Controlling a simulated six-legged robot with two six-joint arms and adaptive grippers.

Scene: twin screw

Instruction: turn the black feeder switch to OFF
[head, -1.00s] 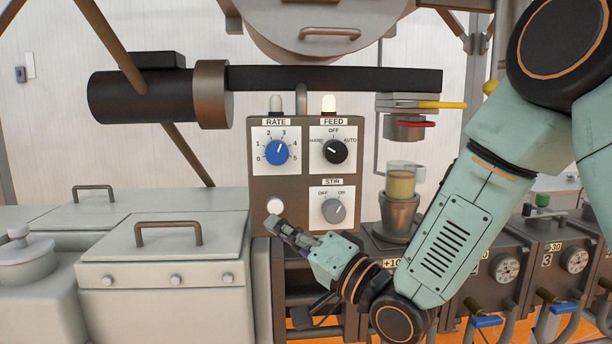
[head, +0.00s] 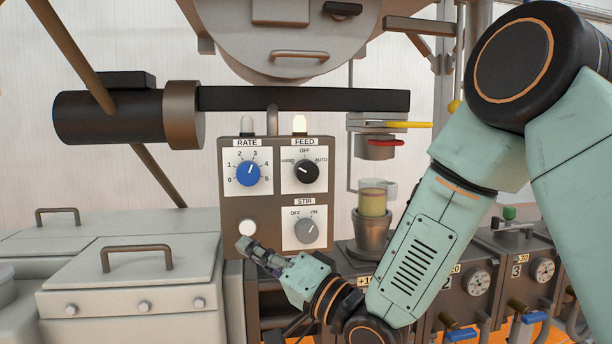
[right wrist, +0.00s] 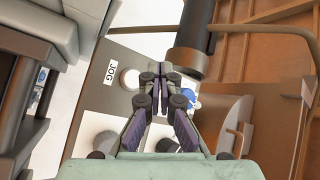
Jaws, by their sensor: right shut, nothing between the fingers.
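The black feeder switch (head: 307,172) is a round knob under the FEED label at the upper right of the control panel (head: 236,203). Its white mark points up and left, towards HAND, away from OFF at the top. My right gripper (head: 244,244) is shut and empty at the panel's lower left, just below the white round button (head: 247,228). It is down and left of the switch. In the right wrist view the fingers (right wrist: 163,84) are together beside that button (right wrist: 130,79), and they partly hide the panel. My left gripper is not in view.
The blue RATE knob (head: 248,173) is left of the switch, and the grey STIR knob (head: 306,230) is below it. A cup on a stand (head: 373,230) is right of the panel. A black horizontal bar (head: 303,99) runs above. Grey lidded cabinets (head: 134,272) stand left.

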